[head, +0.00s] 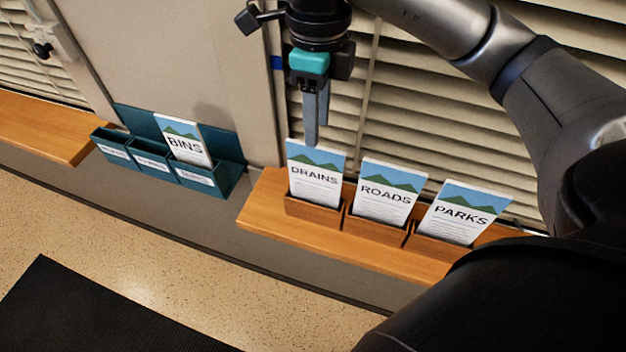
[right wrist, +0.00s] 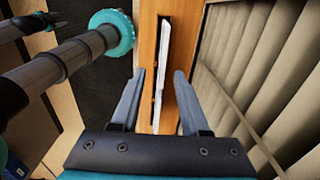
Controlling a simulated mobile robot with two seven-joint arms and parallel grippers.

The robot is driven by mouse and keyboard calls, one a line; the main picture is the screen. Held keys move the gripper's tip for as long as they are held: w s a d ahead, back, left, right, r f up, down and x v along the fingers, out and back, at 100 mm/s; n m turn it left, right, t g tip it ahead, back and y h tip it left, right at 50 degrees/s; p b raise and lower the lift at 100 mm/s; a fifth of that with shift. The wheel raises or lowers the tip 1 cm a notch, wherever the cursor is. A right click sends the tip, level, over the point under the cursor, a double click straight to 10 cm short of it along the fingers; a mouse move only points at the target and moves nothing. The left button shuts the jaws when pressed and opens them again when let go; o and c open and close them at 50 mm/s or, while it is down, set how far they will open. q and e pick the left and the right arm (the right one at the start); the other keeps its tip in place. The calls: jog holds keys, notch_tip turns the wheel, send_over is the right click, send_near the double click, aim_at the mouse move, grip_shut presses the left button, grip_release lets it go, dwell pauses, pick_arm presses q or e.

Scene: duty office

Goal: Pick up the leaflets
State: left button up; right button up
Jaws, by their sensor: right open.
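The DRAINS leaflets (head: 315,175) stand in the left wooden holder on the right-hand shelf. The ROADS leaflets (head: 387,192) and PARKS leaflets (head: 463,212) stand in holders to their right. The BINS leaflets (head: 185,142) stand in the right compartment of a teal wall rack (head: 222,185). My right gripper (head: 312,143) points down just above the DRAINS leaflets' top edge; I cannot tell whether it touches. The right wrist view shows its fingers (right wrist: 158,85) open, with pale leaflet edges (right wrist: 165,60) lying beyond and between them.
The teal rack's left and middle compartments show no leaflets. Window blinds (head: 410,120) are close behind the wooden shelf (head: 285,228). Another wooden ledge (head: 40,128) is at the far left. A dark mat (head: 90,310) lies on the speckled floor.

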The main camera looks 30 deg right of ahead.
aim_at(319, 169)
notch_tip(319, 169, down, 7)
jog(key=shift+r, duration=0.2)
jog(key=f, duration=0.1)
jog(key=f+p, duration=0.1)
jog(key=f, duration=0.2)
jog(key=shift+d+f+p, duration=0.15)
jog(key=shift+d+p, duration=0.15)
jog(key=shift+p, duration=0.05)
jog(key=shift+f, duration=0.5)
pick_arm(q)
jog(key=shift+w+d+r, duration=0.1)
jog(key=shift+w+r, duration=0.7)
jog(key=shift+w, duration=0.25)
pick_arm(e)
grip_shut()
